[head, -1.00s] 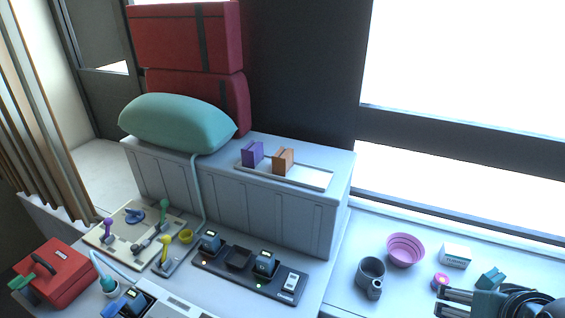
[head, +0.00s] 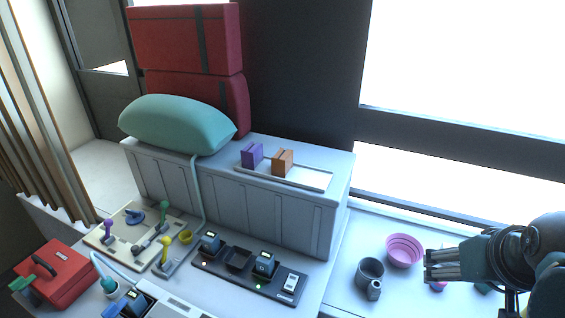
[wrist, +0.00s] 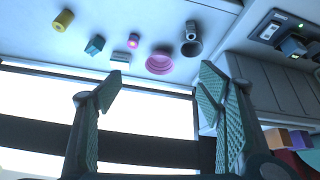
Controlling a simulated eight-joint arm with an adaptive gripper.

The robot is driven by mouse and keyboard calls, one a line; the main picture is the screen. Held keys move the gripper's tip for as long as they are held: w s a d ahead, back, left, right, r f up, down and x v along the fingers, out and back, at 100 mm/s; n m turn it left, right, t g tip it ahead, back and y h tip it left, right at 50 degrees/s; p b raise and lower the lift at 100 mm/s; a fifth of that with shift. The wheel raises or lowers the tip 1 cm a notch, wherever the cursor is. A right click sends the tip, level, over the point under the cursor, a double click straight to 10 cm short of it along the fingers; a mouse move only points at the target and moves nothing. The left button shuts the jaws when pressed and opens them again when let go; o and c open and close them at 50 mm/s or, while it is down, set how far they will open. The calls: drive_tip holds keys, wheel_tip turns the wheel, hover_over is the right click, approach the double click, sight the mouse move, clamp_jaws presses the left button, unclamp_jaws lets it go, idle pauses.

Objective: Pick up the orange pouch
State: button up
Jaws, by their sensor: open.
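The orange pouch (head: 283,162) stands upright on a pale tray (head: 312,178) on top of the grey cabinet in the head view, right of a purple pouch (head: 252,155). In the wrist view the orange pouch (wrist: 299,140) shows at the lower right edge, beside the purple pouch (wrist: 277,138). My gripper (head: 430,266) is at the right of the head view, over the right-hand counter, well apart from the pouch. In the wrist view its two fingers (wrist: 160,82) are spread wide with nothing between them.
A pink bowl (head: 404,250) and a grey cup (head: 370,273) stand on the counter near my gripper. A teal pillow (head: 178,125) and stacked red cases (head: 186,38) sit at the cabinet's left end. A dark device rack (head: 248,276) lies before the cabinet. The tray's right part is bare.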

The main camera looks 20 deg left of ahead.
drive_tip(key=w+a+r+n+g+p, duration=0.15)
drive_tip(key=w+a+r+n, duration=0.25)
drive_tip(key=w+a+r, duration=0.45)
drive_tip(key=n+g+p, duration=0.4)
drive_tip(key=n+g, duration=0.1)
drive_tip(key=n, duration=0.7)
approach(283, 154)
wheel_tip(283, 154, down, 4)
drive_tip(key=shift+a+r+h, duration=0.1)
drive_tip(key=shift+h, duration=0.2)
drive_tip(key=shift+a, duration=0.2)
drive_tip(key=shift+f, duration=1.4)
drive_tip(key=shift+f, duration=0.1)
